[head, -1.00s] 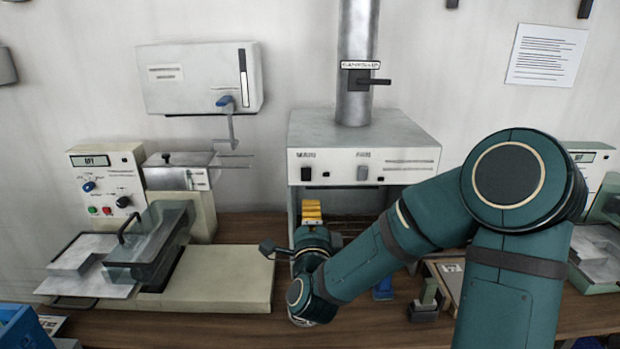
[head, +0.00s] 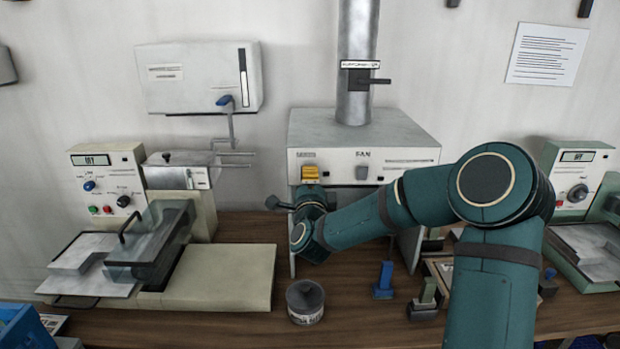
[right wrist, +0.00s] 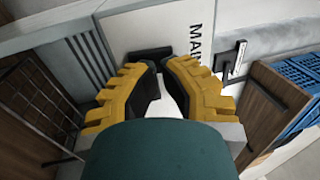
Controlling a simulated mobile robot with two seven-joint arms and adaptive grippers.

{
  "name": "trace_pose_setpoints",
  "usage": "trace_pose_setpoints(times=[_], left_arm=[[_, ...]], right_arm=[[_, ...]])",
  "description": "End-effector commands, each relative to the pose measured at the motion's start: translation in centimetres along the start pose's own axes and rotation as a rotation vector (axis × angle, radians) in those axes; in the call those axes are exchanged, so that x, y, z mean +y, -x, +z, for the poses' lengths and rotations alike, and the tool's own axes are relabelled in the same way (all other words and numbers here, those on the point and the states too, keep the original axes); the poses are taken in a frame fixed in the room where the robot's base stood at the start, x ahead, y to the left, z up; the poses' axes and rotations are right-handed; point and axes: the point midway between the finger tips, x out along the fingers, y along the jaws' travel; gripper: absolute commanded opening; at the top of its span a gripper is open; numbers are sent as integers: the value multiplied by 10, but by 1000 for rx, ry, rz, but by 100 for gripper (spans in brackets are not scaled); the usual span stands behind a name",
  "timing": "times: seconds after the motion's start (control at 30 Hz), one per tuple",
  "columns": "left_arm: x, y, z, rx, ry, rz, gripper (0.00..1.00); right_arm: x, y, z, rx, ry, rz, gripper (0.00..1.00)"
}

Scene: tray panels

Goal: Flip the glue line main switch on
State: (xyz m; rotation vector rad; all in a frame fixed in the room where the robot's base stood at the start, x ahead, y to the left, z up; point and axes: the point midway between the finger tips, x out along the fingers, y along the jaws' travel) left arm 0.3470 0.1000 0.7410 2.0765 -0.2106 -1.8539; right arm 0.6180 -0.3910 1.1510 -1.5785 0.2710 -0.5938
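The grey-white cabinet (head: 420,157) under the duct has a front panel with two labelled switches, one of them marked FAN (head: 362,173). The other label reads MAIN in the right wrist view (right wrist: 195,42). The black main switch (right wrist: 150,54) shows there just beyond my fingertips, partly covered by them. My right gripper (head: 310,172) has its yellow fingers pointing up at that switch and hides it in the head view. The fingertips are close together with nothing seen between them; contact with the switch cannot be told. My left gripper is not in view.
A machine with a knob panel (head: 107,180) and clear guard stands left, a similar one (head: 578,180) right. A grey round tin (head: 305,302) and a blue upright piece (head: 383,280) stand on the wooden bench. A wall box (head: 200,80) hangs upper left.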

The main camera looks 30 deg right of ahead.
Motion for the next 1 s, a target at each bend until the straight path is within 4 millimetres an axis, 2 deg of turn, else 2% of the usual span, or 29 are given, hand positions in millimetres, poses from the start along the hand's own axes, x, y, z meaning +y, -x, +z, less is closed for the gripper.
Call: trace_pose_setpoints(times=[0.23,0.4,0.67,0.73,1.0], left_arm=[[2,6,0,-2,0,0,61],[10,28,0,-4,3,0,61],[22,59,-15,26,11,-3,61],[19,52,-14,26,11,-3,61],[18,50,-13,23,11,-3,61]], right_arm=[[-4,-3,0,1,1,29,0],[-11,-11,0,0,2,154,0],[-14,-14,0,2,0,355,0],[-8,-13,-1,4,1,347,0],[-6,-13,-1,4,1,347,0]])
